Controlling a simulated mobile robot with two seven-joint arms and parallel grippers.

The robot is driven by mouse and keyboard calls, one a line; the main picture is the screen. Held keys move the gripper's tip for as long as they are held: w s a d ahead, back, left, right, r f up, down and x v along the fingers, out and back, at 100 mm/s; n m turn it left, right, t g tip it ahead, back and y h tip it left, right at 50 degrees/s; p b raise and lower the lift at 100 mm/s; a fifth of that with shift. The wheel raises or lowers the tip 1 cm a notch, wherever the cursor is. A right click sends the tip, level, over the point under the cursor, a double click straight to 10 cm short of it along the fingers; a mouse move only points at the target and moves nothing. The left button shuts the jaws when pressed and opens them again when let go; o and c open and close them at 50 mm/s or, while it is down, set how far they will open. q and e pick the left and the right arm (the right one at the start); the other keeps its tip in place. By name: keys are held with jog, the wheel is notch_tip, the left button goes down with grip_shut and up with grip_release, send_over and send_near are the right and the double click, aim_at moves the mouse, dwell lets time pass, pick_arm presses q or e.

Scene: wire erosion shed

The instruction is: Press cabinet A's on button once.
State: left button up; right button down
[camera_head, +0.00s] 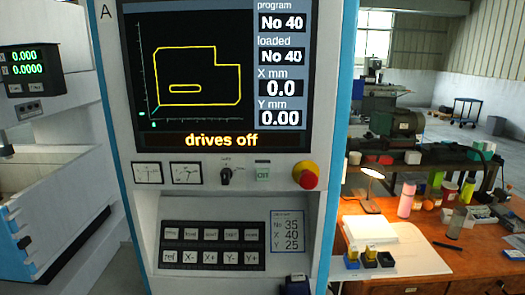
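Cabinet A (145,215) is a white cabinet with blue edges, marked with a letter A at its top left. Its screen (200,120) shows a yellow outline and reads "drives off". Below the screen, a small pale button with green lettering (262,173), apparently the on button, sits between a black rotary switch (226,176) and a red mushroom button on a yellow base (306,175). The lettering is too small to read surely. Neither of my grippers can be made out in this view, and nothing covers the pale button.
A small dark thing (297,286) shows at the bottom edge, unclear what. A cluttered wooden desk (465,262) stands right; a machine with a readout (30,73) stands left.

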pick_arm(q)
jog(key=shift+d, duration=0.1)
jog(key=c, duration=0.3)
grip_shut()
dwell(1.2)
